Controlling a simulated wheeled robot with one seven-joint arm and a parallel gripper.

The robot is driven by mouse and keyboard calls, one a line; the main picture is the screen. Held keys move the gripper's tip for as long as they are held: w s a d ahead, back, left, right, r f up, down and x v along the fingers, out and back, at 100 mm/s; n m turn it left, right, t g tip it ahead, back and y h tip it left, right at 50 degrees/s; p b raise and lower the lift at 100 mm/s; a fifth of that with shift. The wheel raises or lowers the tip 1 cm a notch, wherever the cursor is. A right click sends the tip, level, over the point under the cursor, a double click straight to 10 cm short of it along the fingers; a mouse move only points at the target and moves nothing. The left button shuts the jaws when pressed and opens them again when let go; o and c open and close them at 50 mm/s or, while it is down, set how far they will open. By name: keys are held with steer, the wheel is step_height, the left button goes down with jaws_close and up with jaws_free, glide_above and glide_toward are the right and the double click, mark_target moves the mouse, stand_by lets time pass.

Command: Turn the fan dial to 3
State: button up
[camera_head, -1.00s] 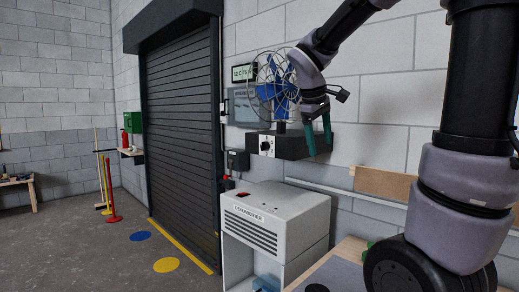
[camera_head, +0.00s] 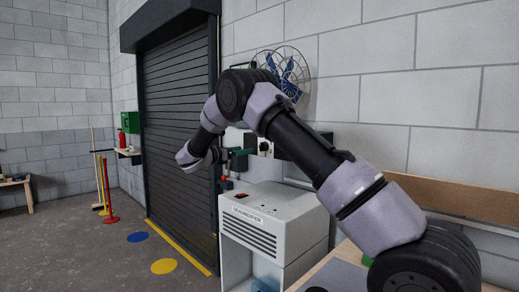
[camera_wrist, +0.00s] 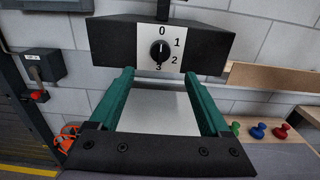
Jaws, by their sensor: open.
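The fan dial (camera_wrist: 157,53) is a round black knob on a white plate marked 0, 1, 2 and 3, on the front of a black box (camera_wrist: 205,46). Its pale mark looks roughly upright, towards the 0, but is small. The dial also shows in the head view (camera_head: 264,146). The blue-bladed wire fan (camera_head: 288,75) stands above the box, partly behind my arm. My gripper (camera_wrist: 157,71) has two green fingers, open and empty, spread below and either side of the dial, apparently short of it. It also shows in the head view (camera_head: 236,160), facing the box.
A white dehumidifier (camera_head: 262,218) stands below the gripper. Red, blue and green knobs (camera_wrist: 258,131) sit on a bench at right. A roller shutter (camera_head: 180,130) is left of my arm.

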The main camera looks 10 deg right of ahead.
mark_target(260, 147)
steer(key=x, duration=1)
steer(key=shift+w+d, duration=0.15)
steer(key=shift+d, duration=0.05)
jaws_close()
